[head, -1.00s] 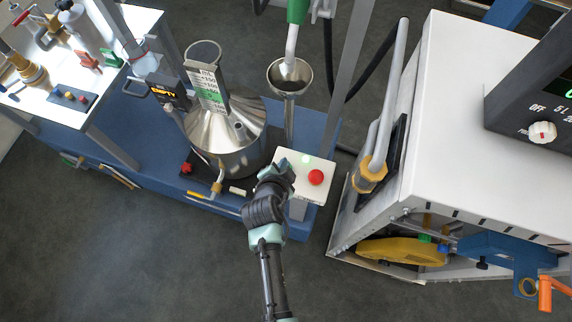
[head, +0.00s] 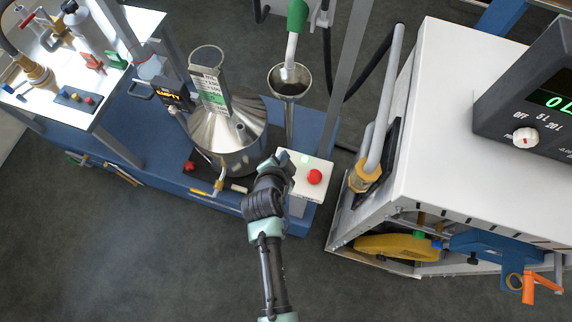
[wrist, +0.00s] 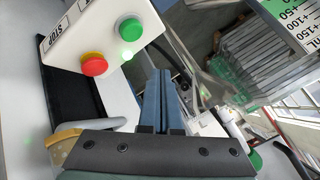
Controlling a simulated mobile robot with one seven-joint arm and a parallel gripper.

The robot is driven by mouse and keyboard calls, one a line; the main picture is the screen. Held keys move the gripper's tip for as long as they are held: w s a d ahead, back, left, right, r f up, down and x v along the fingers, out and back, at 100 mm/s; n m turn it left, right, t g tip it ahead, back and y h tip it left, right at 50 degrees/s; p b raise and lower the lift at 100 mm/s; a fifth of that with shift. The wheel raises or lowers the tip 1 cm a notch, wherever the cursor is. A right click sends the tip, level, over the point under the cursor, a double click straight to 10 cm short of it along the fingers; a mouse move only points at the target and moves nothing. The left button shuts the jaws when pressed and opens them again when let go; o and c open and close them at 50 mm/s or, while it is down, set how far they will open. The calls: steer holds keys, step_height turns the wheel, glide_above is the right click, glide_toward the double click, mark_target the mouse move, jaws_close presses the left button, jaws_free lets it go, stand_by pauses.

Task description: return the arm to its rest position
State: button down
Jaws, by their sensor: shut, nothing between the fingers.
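My gripper (head: 283,163) is at the end of my arm in the middle of the head view, close to the white button box (head: 318,166). In the wrist view my gripper (wrist: 163,85) has its fingers together with nothing between them. The box carries a red button (head: 314,177) and a green light or button (head: 304,159). In the wrist view the red button (wrist: 94,64) and the green button (wrist: 130,30) are just left of the fingertips. I cannot tell from the pictures whether the fingers touch the box.
A steel vessel (head: 225,135) with a graduated gauge stands left of my gripper on a blue base. A funnel (head: 289,82) and a grey post (head: 345,85) stand behind. A white cabinet (head: 455,120) is at the right. Dark floor (head: 130,245) lies clear at front left.

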stand_by(0.5)
steer(key=w+a+r+n+t+y+b, duration=0.1)
steer(key=w+r+n+t+b, duration=0.3)
steer(key=r, duration=1.4)
steer(key=w+r+n+t+b, duration=0.1)
steer(key=w+r+t, duration=0.55)
steer(key=r, duration=1.15)
steer(key=s+r+n+t+b, duration=0.1)
steer(key=s+r+n+t, duration=0.1)
steer(key=s+r, duration=0.3)
steer(key=s+d+r+n+t+b, duration=0.1)
steer(key=s+r, duration=0.5)
steer(key=r, duration=0.7)
steer(key=s+r+n+t+y+b, duration=0.1)
steer(key=s+r+t, duration=0.4)
steer(key=r, duration=0.5)
steer(key=shift+s+d+n+b, duration=0.25)
steer(key=shift+s+n+b, duration=0.15)
steer(key=shift+n, duration=0.8)
